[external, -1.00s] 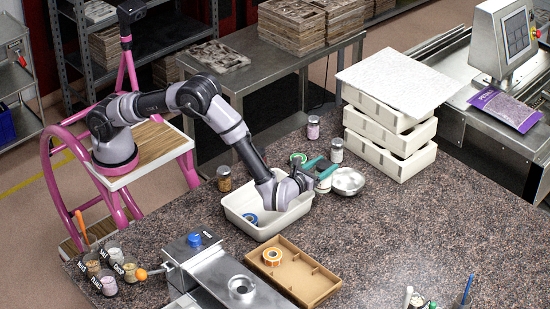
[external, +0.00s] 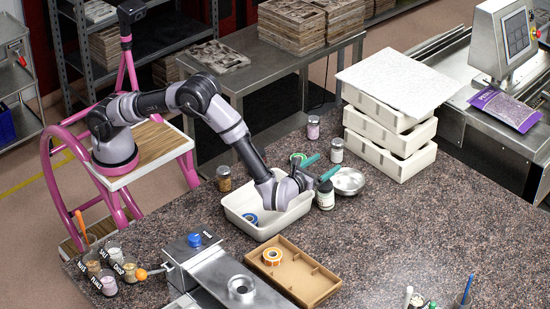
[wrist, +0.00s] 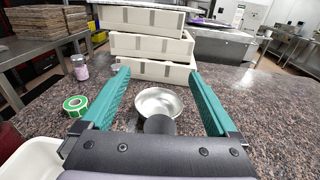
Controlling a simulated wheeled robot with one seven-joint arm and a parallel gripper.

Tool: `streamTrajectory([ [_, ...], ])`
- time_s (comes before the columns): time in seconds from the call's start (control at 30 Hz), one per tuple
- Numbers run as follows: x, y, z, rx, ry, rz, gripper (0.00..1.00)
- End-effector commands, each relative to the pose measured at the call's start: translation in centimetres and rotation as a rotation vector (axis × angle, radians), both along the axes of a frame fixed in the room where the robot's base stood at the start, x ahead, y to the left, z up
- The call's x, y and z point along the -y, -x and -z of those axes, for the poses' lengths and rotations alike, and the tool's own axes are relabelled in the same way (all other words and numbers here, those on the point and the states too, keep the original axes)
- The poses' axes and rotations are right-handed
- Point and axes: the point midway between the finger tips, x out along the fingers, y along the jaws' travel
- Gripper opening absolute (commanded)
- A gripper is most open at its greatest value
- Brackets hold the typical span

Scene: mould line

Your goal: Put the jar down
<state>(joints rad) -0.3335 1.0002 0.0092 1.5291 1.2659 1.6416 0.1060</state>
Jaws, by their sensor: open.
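The jar (external: 325,200) has a white body and a dark lid. It stands upright on the speckled counter between the white tub and the metal bowl. My gripper (external: 320,166) is open, its two green fingers spread apart. In the wrist view, the jar's dark round lid (wrist: 160,125) shows low between the fingers of my gripper (wrist: 158,75), with clear gaps on both sides. The jar's body is hidden there.
The metal bowl (external: 349,181) is just right of the jar. The white tub (external: 238,219) lies under my wrist. Green tape (wrist: 75,105) and a glass jar (external: 336,151) stand behind, near stacked white trays (external: 385,145).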

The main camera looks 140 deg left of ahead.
Motion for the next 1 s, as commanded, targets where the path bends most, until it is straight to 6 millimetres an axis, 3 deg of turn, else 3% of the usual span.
streamTrajectory([
  [0.3,7.3,-0.7,-0.2,-0.003,0.001,0.006,0.94],
  [0.5,10.6,-0.9,-0.4,-0.002,0.001,0.004,0.94],
  [0.83,11.9,-0.8,-0.6,0.003,0.005,-0.001,0.94],
  [1.0,12.7,0.7,-4.0,0.092,0.073,-0.040,0.94],
])
